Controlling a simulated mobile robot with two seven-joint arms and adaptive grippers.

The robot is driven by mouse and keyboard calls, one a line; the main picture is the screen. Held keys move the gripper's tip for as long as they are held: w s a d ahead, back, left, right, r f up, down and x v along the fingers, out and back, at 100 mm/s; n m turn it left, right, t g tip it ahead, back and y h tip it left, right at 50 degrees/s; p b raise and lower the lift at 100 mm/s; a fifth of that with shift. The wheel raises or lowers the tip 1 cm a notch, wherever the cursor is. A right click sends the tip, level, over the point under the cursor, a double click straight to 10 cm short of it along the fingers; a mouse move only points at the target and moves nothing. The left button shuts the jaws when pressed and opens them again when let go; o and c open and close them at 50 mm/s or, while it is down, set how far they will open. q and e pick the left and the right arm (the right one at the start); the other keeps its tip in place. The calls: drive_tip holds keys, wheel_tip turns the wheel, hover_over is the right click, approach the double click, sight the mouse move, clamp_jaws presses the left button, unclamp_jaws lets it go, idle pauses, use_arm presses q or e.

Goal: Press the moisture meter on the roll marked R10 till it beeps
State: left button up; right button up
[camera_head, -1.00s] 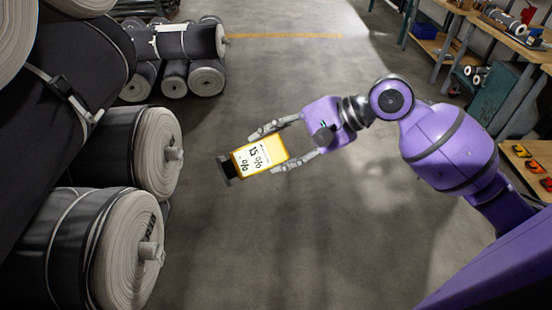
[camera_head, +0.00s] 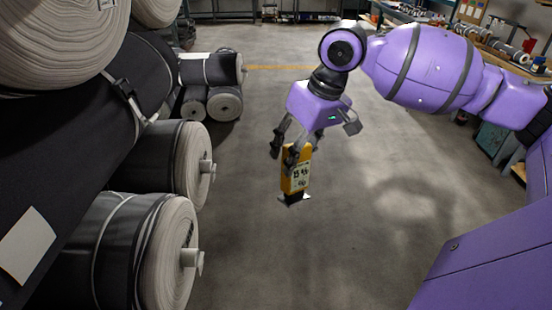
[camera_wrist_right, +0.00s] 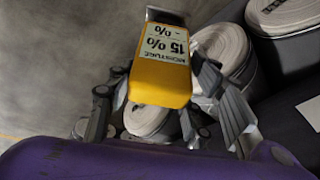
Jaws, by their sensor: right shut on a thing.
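The yellow moisture meter (camera_head: 295,170) hangs in my right gripper (camera_head: 285,156) over open floor, with its dark head pointing down. It also shows in the right wrist view (camera_wrist_right: 160,82), where its display reads 15 %. My right gripper's fingers are shut on the meter's body. The meter is apart from every roll. Grey rolls with pale ends lie at the left, including a lower front roll (camera_head: 165,255) and one behind it (camera_head: 185,165). Small dark marks on the roll ends are too small to read as R10 now. My left gripper is out of view.
A strapped dark roll (camera_head: 75,165) bears a white label (camera_head: 28,245) at the left. A stack of smaller rolls (camera_head: 212,85) stands farther back. Workbenches line the right side. The floor (camera_head: 300,255) between is clear.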

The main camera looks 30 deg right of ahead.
drive_tip(key=shift+s+a+f+n+t, duration=0.1)
drive_tip(key=shift+s+a+n+t, duration=0.25)
drive_tip(key=shift+n, duration=0.25)
drive_tip(key=shift+a+n+t+h, duration=0.1)
drive_tip(key=shift+n+t+h, duration=0.15)
drive_tip(key=shift+n+h, duration=0.05)
drive_tip(key=shift+w+d+t, duration=0.25)
drive_tip(key=shift+d+t, duration=0.05)
drive_tip(key=shift+d, duration=0.35)
drive_tip(key=shift+a, duration=0.3)
drive_tip(key=shift+r+p, duration=0.2)
drive_tip(key=shift+p, duration=0.2)
drive_tip(key=shift+f, duration=0.15)
